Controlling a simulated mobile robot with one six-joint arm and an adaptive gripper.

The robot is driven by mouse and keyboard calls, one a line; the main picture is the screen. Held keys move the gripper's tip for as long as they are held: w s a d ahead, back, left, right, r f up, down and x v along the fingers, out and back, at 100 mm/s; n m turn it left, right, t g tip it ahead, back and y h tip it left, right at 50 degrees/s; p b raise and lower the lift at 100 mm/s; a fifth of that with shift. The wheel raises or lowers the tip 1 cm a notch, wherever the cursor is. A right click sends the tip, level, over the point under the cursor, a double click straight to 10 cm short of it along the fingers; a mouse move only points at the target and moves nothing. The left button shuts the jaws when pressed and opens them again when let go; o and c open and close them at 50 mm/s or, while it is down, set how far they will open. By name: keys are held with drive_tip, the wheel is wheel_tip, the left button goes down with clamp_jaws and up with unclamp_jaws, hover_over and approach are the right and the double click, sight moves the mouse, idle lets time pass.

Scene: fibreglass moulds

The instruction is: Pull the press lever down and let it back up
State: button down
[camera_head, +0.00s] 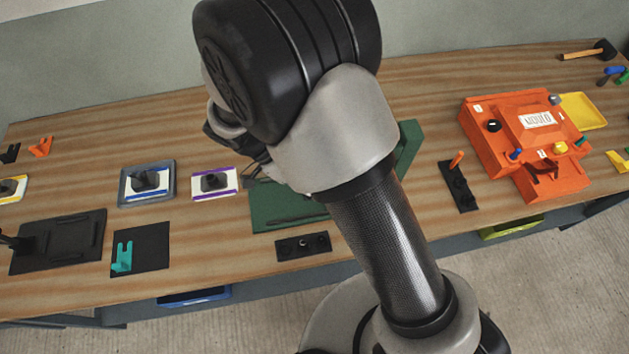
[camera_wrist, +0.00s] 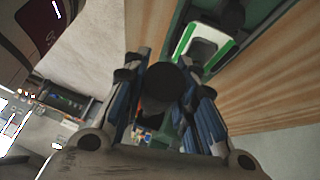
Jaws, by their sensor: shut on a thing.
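The press is green. Its flat base (camera_head: 275,212) lies mid-table in the head view, and another green part (camera_head: 408,145) shows to the right behind my arm. My arm hides most of the press and its lever. In the wrist view my gripper (camera_wrist: 163,76) is shut on a round black knob (camera_wrist: 165,82), which appears to be the lever's end. The lever's shaft below the knob is mostly hidden between the fingers. A green-edged white plate (camera_wrist: 183,44) with a dark block on it shows beyond the fingers, on a green surface.
A black strip with holes (camera_head: 290,246) lies in front of the press base. Purple-edged (camera_head: 201,193) and blue-edged plates with black blocks lie to its left. An orange mould (camera_head: 485,140) and a black stand (camera_head: 450,180) with an orange peg are to the right.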

drive_tip(key=shift+f, duration=0.25)
drive_tip(key=c, duration=1.3)
unclamp_jaws()
drive_tip(key=shift+r, duration=0.1)
drive_tip(key=shift+w, duration=0.1)
drive_tip(key=v, duration=1.2)
